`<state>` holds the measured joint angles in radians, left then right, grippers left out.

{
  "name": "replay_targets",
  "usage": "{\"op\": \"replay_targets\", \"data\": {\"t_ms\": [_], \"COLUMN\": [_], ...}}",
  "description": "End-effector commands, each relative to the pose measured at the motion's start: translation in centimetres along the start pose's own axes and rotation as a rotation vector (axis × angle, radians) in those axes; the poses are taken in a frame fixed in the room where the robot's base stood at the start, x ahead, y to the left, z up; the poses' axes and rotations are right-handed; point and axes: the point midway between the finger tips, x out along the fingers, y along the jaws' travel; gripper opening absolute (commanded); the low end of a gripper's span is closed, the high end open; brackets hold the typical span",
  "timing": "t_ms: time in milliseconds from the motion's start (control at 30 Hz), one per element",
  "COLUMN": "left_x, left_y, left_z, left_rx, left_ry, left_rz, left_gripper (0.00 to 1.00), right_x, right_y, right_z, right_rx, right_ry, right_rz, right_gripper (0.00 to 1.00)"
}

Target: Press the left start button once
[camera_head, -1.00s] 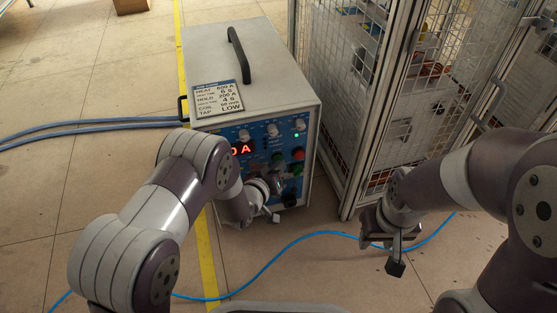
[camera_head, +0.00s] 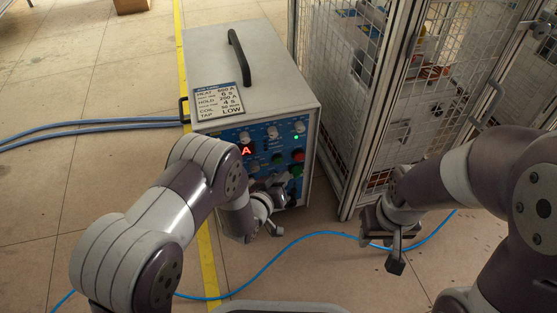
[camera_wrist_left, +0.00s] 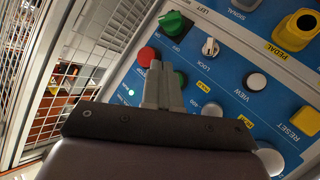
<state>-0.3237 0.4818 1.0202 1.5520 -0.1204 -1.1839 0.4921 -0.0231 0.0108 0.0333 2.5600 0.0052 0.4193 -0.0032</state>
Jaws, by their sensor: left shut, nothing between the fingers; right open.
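The heater's blue front panel (camera_head: 262,140) carries knobs, buttons and a red lit display (camera_head: 246,151). My right gripper (camera_head: 393,243) is open and away from the heater.
A wire-mesh cage (camera_head: 350,110) stands close to the heater's right. A black handle (camera_head: 238,57) and a settings plate (camera_head: 219,101) are on the heater's top. A blue hose (camera_head: 290,250) lies on the floor below my grippers. A green rotary knob (camera_wrist_left: 175,23) is nearby on the panel.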

Motion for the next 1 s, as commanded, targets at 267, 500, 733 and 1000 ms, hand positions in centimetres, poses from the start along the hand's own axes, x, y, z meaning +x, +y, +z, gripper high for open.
{"op": "replay_targets", "data": {"t_ms": [267,500,733,1000], "left_x": [-1.9,-2.3,-2.3,-2.3], "left_y": [1.4,1.6,1.6,1.6], "left_z": [1.3,1.6,1.6,1.6], "left_rx": [0.000,0.000,0.000,0.000], "left_ry": [-0.002,0.001,0.001,0.001], "left_rz": [0.000,-0.001,-0.001,-0.001], "left_gripper": [0.00,0.00,0.00,0.00], "right_x": [-1.1,-1.1,-1.1,-1.1], "right_y": [0.0,0.0,0.0,0.0], "right_z": [-0.1,-0.1,-0.1,-0.1], "right_rx": [0.000,0.000,0.000,0.000], "right_ry": [0.000,0.000,0.000,0.000], "right_rz": [0.000,0.000,0.000,0.000], "right_gripper": [0.43,0.43,0.43,0.43]}}
